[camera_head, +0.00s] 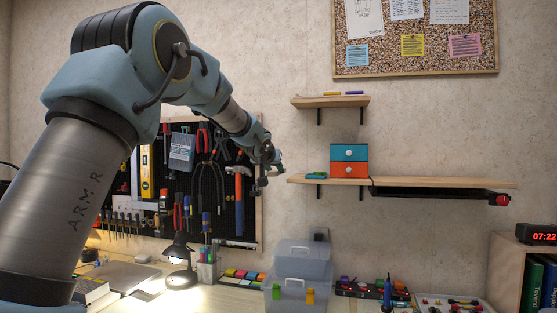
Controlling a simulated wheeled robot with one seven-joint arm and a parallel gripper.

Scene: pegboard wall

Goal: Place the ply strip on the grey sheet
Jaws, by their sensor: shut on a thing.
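My gripper (270,167) is at the end of my arm, in front of the right edge of the pegboard and just left of the long shelf's left end. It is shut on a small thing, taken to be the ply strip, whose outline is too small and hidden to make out. A flat grey sheet-like thing (124,276) lies on the desk at the lower left, below and left of my gripper. Whether it is the grey sheet is hard to tell, and my arm covers part of that area.
The long shelf (440,182) carries a blue and orange drawer box (349,161). A lit lamp (178,260), a pen cup (206,270) and a clear lidded box (292,277) stand on the desk. Tools hang on the pegboard (228,216) behind my gripper.

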